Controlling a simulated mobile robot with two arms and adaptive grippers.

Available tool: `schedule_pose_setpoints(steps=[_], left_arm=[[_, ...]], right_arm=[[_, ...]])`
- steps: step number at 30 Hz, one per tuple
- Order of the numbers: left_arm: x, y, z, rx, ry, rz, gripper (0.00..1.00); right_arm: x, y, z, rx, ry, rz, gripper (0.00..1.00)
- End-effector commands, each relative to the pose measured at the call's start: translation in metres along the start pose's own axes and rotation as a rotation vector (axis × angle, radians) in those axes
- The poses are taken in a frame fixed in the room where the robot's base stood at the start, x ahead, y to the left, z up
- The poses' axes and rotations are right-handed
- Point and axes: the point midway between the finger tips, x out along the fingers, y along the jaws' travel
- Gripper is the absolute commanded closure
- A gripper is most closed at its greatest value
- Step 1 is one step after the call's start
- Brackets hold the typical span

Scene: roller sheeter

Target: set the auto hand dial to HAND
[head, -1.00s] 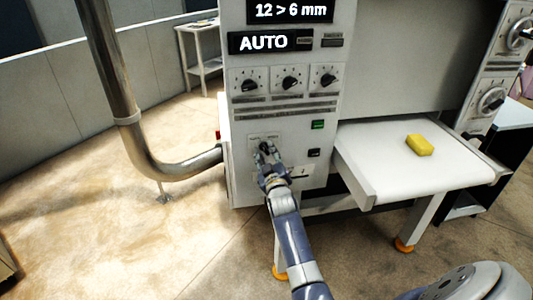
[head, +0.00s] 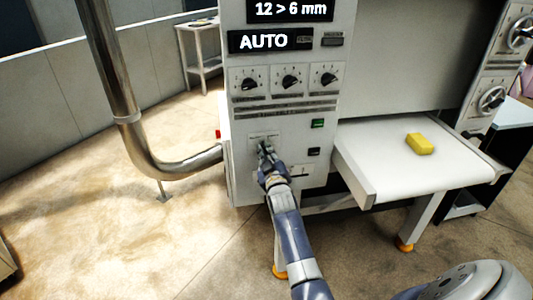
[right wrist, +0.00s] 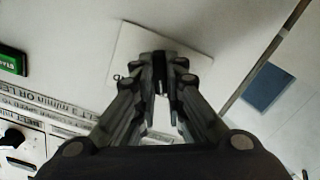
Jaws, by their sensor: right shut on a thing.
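The auto hand dial sits on a pale square plate (head: 258,136) low on the white machine's front panel. My right gripper (head: 264,148) is at this plate, its fingers shut on the dial's dark knob. The right wrist view shows the fingertips (right wrist: 162,72) closed around the dark knob (right wrist: 160,57) in front of the white plate (right wrist: 196,52). The gripper hides most of the knob, so its pointer is not readable. The display (head: 269,41) above reads AUTO. My left gripper is not in view.
Three small dials (head: 290,82) sit above on the panel. A green button (head: 318,124) and a black switch (head: 314,152) are right of my gripper. A white table (head: 400,170) with a yellow block (head: 419,144) juts out at right. A metal pipe (head: 180,168) bends in at left.

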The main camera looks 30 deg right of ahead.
Motion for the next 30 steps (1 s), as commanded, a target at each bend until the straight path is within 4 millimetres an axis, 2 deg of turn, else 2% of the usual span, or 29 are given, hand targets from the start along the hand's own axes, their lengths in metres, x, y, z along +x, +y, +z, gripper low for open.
schedule_pose_setpoints(steps=[30], left_arm=[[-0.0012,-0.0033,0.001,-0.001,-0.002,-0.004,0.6]], right_arm=[[-0.0002,-0.0003,0.0007,0.838,-0.001,0.0,1.0]])
